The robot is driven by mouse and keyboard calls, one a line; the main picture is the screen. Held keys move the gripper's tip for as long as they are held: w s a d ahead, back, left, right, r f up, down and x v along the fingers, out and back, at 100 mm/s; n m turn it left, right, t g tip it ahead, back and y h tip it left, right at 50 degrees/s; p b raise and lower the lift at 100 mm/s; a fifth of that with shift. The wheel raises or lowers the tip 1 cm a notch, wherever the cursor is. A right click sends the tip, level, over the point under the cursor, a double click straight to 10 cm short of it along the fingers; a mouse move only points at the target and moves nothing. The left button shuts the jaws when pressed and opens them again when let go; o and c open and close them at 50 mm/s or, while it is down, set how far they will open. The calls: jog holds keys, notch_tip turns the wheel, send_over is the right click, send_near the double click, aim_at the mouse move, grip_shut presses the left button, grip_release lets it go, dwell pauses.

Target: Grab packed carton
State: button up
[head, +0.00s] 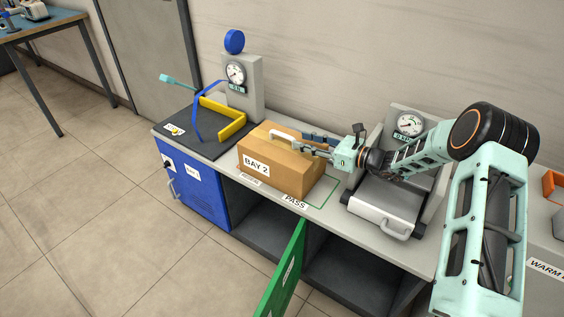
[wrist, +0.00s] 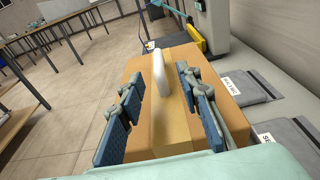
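The packed carton (head: 290,178) is a closed brown box marked BAY 2, standing on the counter in the head view. A white handle (head: 283,135) sits on its top. In the wrist view the carton (wrist: 190,60) fills the middle, with the white handle (wrist: 161,75) upright between the lines of my two fingers. My gripper (head: 308,142) is over the carton's top from the right, with its blue-padded fingers spread apart. Nothing is clamped between them. Whether the fingertips overlap the near end of the handle, I cannot tell.
A PASS label (head: 295,202) and green outline lie beside the carton. A gauge stand with blue strap and yellow bracket (head: 228,118) is at left. A grey press-like unit (head: 385,205) stands at right. A green door (head: 283,270) hangs open below the counter.

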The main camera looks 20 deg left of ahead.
aim_at(283, 134)
jog(key=b+x, duration=0.2)
jog(key=x, duration=0.6)
jog(key=shift+a, duration=0.35)
grip_shut()
jog(key=shift+r, duration=0.15)
